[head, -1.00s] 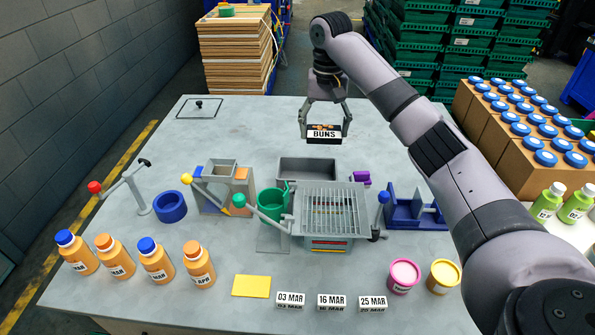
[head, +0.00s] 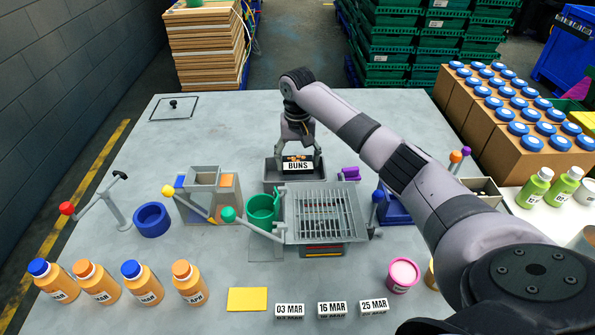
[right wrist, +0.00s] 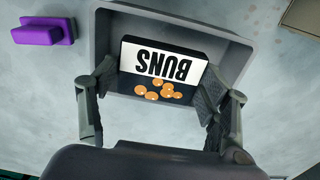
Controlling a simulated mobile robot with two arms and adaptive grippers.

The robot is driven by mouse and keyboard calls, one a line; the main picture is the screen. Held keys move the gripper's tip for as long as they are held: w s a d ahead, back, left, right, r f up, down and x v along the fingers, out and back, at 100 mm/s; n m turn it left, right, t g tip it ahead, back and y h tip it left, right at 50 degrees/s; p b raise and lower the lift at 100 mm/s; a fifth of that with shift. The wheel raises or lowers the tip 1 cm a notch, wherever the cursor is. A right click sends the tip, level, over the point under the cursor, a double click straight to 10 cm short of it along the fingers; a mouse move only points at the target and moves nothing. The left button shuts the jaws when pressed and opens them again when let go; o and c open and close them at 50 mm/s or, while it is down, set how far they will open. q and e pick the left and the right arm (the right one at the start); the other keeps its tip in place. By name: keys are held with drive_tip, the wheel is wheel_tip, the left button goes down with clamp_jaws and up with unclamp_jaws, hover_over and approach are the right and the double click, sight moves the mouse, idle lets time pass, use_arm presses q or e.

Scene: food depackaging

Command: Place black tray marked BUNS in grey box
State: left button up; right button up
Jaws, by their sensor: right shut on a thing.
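The black tray marked BUNS (head: 298,165) has a white label and several small orange-brown buns; it also shows in the right wrist view (right wrist: 163,62). My right gripper (head: 299,160) is shut on it, one finger at each end, as the right wrist view (right wrist: 158,95) shows. The grey box (head: 268,176) is an open bin on the table behind the slatted rack. The tray is over the box opening in both views; how far down it is I cannot tell exactly. The box's rim also shows around the tray in the right wrist view (right wrist: 243,55). My left gripper is not in view.
A slatted metal rack (head: 325,213) stands just in front of the box. A purple block (head: 349,174) lies to its right, and a green cup (head: 262,208) stands in front. Orange bottles (head: 139,282) line the front left.

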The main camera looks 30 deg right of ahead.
sight(298, 173)
drive_tip(key=shift+f, duration=0.7)
wheel_tip(298, 173, down, 4)
drive_tip(key=shift+r+p, duration=0.25)
drive_tip(key=shift+p, duration=0.05)
drive_tip(key=shift+f, duration=0.3)
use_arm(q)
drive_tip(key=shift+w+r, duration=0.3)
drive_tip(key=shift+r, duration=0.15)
use_arm(e)
drive_tip(key=o, duration=0.9)
drive_tip(key=shift+f, duration=0.15)
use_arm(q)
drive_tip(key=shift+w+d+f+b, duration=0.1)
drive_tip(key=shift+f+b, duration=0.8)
use_arm(e)
wheel_tip(298, 173, up, 12)
drive_tip(key=shift+r, duration=0.2)
